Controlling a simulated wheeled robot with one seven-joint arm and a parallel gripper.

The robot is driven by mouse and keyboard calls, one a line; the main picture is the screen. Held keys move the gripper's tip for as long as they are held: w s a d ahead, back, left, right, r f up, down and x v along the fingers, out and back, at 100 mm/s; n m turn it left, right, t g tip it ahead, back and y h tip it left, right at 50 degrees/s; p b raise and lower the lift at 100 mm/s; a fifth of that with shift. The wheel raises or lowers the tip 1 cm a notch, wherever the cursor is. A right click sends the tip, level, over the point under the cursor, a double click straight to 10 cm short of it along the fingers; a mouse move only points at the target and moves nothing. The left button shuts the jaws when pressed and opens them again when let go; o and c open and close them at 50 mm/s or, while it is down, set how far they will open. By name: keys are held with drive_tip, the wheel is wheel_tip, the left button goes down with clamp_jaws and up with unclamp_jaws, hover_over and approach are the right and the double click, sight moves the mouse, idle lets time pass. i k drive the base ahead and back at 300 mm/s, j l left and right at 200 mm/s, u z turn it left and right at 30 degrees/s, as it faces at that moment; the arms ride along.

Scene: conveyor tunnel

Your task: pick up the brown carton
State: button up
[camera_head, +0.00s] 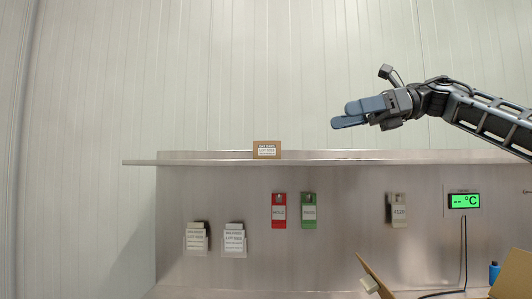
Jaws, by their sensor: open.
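The brown carton (267,150) is small, with a white printed label on its front. My gripper (340,117) is in the air above the shelf, to the right of the carton and higher in the picture. Its blue-grey fingers point left. It is open and empty, apart from the carton.
Below the shelf, a red holder (279,211), a green holder (308,211), a grey holder (397,210) and two labelled pockets hang on the panel. A green display (464,201) is at right. An open cardboard box (508,277) and a blue bottle (494,272) are lower right.

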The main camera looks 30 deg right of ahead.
sight(262, 150)
drive_tip(key=i+l, duration=0.2)
drive_tip(key=i, duration=0.25)
drive_tip(key=i+l, duration=0.2)
drive_tip(key=i, duration=0.25)
drive_tip(key=i+l, duration=0.2)
drive_tip(key=i, duration=0.2)
